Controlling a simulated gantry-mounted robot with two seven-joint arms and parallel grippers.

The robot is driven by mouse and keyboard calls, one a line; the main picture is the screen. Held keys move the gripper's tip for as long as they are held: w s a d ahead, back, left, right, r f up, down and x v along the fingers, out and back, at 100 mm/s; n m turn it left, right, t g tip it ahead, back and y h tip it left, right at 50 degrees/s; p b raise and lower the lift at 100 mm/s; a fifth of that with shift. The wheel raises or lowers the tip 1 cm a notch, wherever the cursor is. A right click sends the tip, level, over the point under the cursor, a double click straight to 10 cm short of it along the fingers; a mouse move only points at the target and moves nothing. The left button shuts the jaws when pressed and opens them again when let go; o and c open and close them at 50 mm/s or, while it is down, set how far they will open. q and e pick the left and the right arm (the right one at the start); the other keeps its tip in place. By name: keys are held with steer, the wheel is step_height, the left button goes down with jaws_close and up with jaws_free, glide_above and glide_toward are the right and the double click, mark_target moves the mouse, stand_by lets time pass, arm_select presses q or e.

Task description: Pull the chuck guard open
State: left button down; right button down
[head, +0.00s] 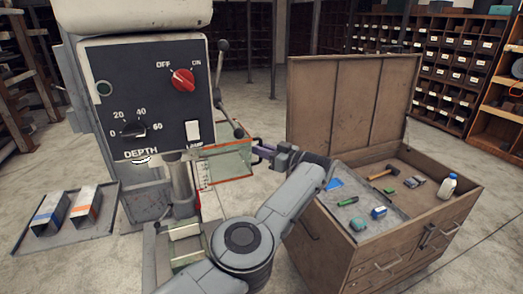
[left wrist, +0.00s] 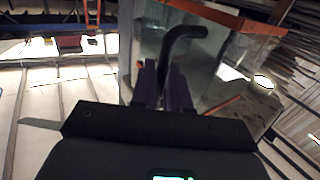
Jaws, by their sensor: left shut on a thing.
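The chuck guard (head: 228,163) is a clear, greenish panel with an orange-red edge, to the right of the drill press spindle (head: 182,180) in the head view. In the left wrist view the guard (left wrist: 215,70) fills the upper middle, with an orange strip along its top and a dark bent handle (left wrist: 186,33). My left gripper (head: 258,150) is at the guard's right edge, shut on the handle. In the left wrist view its two fingers (left wrist: 163,85) close around the handle's lower part. The exact grip is partly hidden in the head view. My right gripper is not in view.
The press panel (head: 145,95) has a red switch and a depth knob; a lever (head: 222,85) hangs at its right. An open wooden tool chest (head: 375,240) stands close on the right, with its lid raised. A tray (head: 70,235) with two boxes lies left.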

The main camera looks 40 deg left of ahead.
arm_select(q)
steer(key=shift+s+a+g, duration=0.1)
steer(key=shift+a+g, duration=0.2)
steer(key=shift+a, duration=0.1)
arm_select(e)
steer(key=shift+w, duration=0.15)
arm_select(q)
steer(key=c, duration=1.5)
jaws_free()
steer(key=shift+o, duration=0.8)
steer(key=shift+s+a, duration=0.1)
steer(key=shift+a, duration=0.05)
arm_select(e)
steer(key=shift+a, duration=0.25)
arm_select(q)
steer(key=shift+d, duration=0.2)
